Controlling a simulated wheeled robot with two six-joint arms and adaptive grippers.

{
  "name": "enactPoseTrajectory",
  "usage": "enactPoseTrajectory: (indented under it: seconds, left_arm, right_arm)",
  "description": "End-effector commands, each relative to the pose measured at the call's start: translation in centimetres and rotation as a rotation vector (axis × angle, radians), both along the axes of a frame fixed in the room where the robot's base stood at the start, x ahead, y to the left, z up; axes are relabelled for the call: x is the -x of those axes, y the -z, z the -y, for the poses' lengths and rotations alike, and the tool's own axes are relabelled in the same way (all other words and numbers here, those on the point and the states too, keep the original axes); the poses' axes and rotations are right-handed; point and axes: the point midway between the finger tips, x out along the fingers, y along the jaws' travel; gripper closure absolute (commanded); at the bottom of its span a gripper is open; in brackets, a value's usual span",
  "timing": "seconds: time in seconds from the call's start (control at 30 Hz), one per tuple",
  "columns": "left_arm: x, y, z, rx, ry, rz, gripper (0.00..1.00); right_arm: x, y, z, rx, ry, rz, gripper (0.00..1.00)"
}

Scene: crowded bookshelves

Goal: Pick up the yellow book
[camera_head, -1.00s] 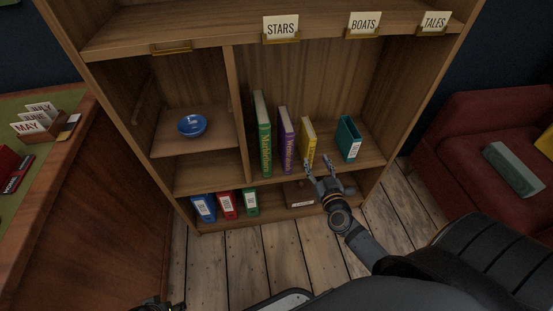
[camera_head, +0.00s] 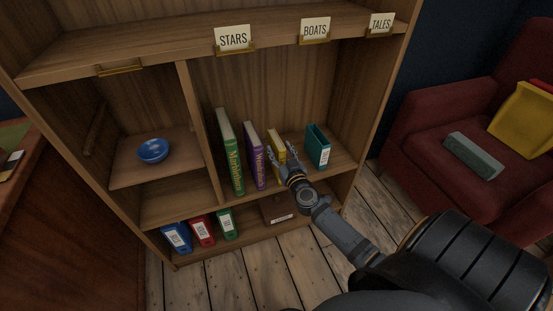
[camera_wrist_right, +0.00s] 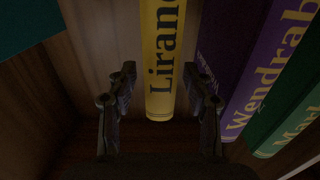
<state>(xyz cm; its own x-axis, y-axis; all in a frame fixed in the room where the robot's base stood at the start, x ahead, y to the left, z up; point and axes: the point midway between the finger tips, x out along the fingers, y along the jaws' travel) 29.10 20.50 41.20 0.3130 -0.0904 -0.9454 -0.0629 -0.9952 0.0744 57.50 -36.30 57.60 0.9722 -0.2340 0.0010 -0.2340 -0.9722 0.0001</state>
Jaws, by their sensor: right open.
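The yellow book (camera_head: 275,144) stands upright on the middle shelf, between a purple book (camera_head: 254,152) and a teal holder (camera_head: 318,147). My right gripper (camera_head: 279,155) is open in front of it and partly covers its lower part in the head view. In the right wrist view, the yellow book (camera_wrist_right: 160,60) shows its spine lettering between the two open fingers (camera_wrist_right: 160,95). The fingers are on either side of the spine and do not appear to press on it. My left gripper is not in view.
A green book (camera_head: 230,155) stands left of the purple one. A blue bowl (camera_head: 153,150) sits in the left compartment. Several binders (camera_head: 202,231) and a brown box (camera_head: 281,211) are on the bottom shelf. A red armchair (camera_head: 430,130) stands at right.

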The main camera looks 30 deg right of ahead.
Motion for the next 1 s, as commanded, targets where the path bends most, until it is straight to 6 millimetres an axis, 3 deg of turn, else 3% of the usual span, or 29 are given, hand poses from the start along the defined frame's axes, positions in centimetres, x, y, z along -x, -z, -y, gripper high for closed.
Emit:
enactPoseTrajectory:
  seconds: [0.13, 0.37, 0.73, 1.0]
  left_arm:
    - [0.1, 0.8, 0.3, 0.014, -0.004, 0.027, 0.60]
    - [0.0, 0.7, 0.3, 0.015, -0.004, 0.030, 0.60]
    - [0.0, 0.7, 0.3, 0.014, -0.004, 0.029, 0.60]
    - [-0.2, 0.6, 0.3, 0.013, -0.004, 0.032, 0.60]
  right_arm:
    - [-1.8, 0.2, 0.4, -0.001, 0.000, 0.000, 0.49]
    - [-1.9, 0.1, 0.4, 0.000, 0.000, -0.002, 0.49]
    - [-1.9, 0.1, 0.4, 0.000, 0.000, -0.001, 0.98]
    - [-1.9, 0.1, 0.4, 0.000, 0.000, -0.001, 1.00]
